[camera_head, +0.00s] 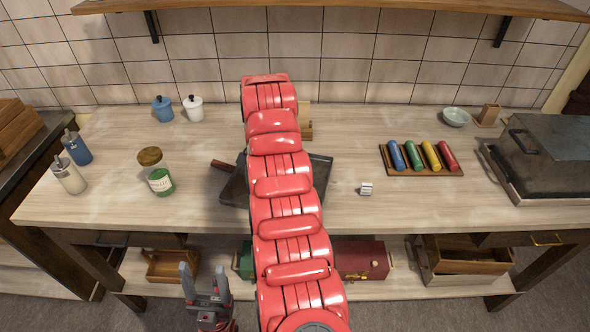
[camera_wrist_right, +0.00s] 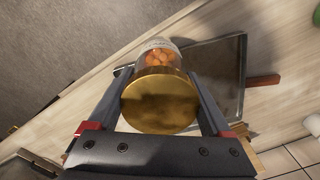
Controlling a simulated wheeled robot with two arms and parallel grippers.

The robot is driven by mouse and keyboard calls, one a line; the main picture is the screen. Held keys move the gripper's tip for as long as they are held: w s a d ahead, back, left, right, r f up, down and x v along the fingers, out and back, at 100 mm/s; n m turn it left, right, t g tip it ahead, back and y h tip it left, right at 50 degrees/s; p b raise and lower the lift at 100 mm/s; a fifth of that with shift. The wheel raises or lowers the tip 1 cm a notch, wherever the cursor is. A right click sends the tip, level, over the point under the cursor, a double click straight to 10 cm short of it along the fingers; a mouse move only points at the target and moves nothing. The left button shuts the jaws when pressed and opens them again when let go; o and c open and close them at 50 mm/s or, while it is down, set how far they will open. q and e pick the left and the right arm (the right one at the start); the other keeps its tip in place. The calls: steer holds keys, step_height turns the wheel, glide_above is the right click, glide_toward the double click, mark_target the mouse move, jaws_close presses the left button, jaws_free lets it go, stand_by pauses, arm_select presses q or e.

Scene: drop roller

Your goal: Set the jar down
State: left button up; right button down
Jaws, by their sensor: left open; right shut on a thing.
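The jar (camera_wrist_right: 160,59) has a gold lid (camera_wrist_right: 160,100) and orange contents behind clear glass. In the right wrist view my right gripper (camera_wrist_right: 160,95) is shut on it, one finger on each side. Below it lies a dark tray (camera_wrist_right: 228,62); I cannot tell how high the jar is above it. In the head view my red right arm hides this jar and gripper, and covers the middle of the dark tray (camera_head: 316,178). My left gripper (camera_head: 205,281) is open and empty, low in front of the table.
A second jar with green contents (camera_head: 160,181) stands left on the wooden table (camera_head: 110,208). Two bottles (camera_head: 68,176) are at far left. A rack of coloured cylinders (camera_head: 421,172), a small metal block (camera_head: 366,189) and a large grey box (camera_head: 555,150) are right. The front right is clear.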

steer(key=w+d+f+p, duration=0.4)
steer(key=w+d+f, duration=0.1)
steer(key=w+d, duration=0.1)
steer(key=shift+w+p, duration=0.3)
steer(key=shift+w, duration=0.25)
jaws_free()
steer(key=shift+r, duration=0.1)
